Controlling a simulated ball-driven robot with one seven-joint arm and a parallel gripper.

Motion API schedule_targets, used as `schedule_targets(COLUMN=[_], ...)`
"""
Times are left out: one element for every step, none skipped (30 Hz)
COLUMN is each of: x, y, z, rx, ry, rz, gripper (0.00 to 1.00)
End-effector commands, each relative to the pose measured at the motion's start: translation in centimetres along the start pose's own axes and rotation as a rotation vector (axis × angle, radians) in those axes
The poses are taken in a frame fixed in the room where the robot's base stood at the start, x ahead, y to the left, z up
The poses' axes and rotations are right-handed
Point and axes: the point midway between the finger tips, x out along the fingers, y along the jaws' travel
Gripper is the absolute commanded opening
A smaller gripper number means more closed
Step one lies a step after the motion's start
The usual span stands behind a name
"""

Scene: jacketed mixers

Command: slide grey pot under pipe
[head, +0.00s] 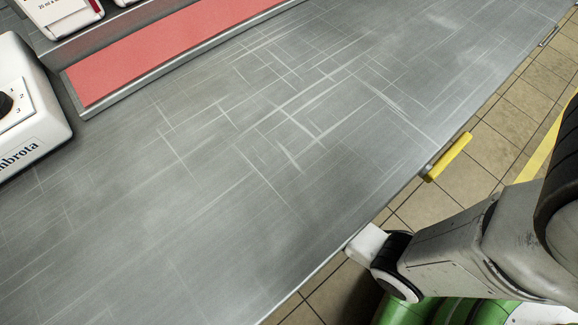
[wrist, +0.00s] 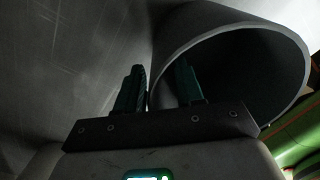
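In the wrist view a large grey open-mouthed vessel, which looks like the grey pot (wrist: 178,32), fills the upper right, its round mouth dark inside. My gripper (wrist: 160,88) has two dark teal fingers with a gap between them. The near left part of the rim appears between the fingers: the left finger is outside the wall, the right finger against the dark opening. I cannot tell whether either touches the wall. The pot, the gripper and the pipe do not show in the head view, and no pipe shows in the wrist view.
A grey scratched bench (head: 250,190) is mostly bare. A raised ledge with a red mat (head: 170,50) runs along its back. A white appliance with a dial (head: 30,105) stands at the left, others behind. A yellow handle (head: 450,157) sits at the front edge, above tiled floor.

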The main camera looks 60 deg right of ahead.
Motion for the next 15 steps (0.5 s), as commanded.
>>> schedule_targets(x=[-0.3, -0.6, -1.0, -1.4, -1.9, -2.7, -3.3, -3.9, -4.7, -5.3, -5.9, -6.7, -7.2, -7.7, -8.4], y=[0.0, 0.0, 0.0, 0.0, 0.0, 0.0, 0.0, 0.0, 0.0, 0.0, 0.0, 0.0, 0.0, 0.1, 0.0], z=[0.0, 0.0, 0.0, 0.0, 0.0, 0.0, 0.0, 0.0, 0.0, 0.0, 0.0, 0.0, 0.0, 0.0, 0.0], rx=[0.000, 0.000, 0.000, 0.000, 0.000, 0.000, -0.001, -0.001, -0.001, -0.001, -0.001, -0.001, -0.001, -0.001, -0.001], ry=[-0.001, -0.001, -0.001, -0.001, -0.001, -0.001, -0.001, -0.001, -0.001, -0.001, -0.001, -0.001, -0.001, -0.001, -0.001], rz=[0.001, 0.001, 0.002, 0.002, 0.001, 0.001, 0.002, 0.002, 0.002, 0.002, 0.002, 0.001, 0.002, 0.002, 0.001], gripper=[0.37, 0.37, 0.37, 0.37, 0.37, 0.37, 0.37, 0.37, 0.37, 0.37, 0.37, 0.37, 0.37, 0.37, 0.37])
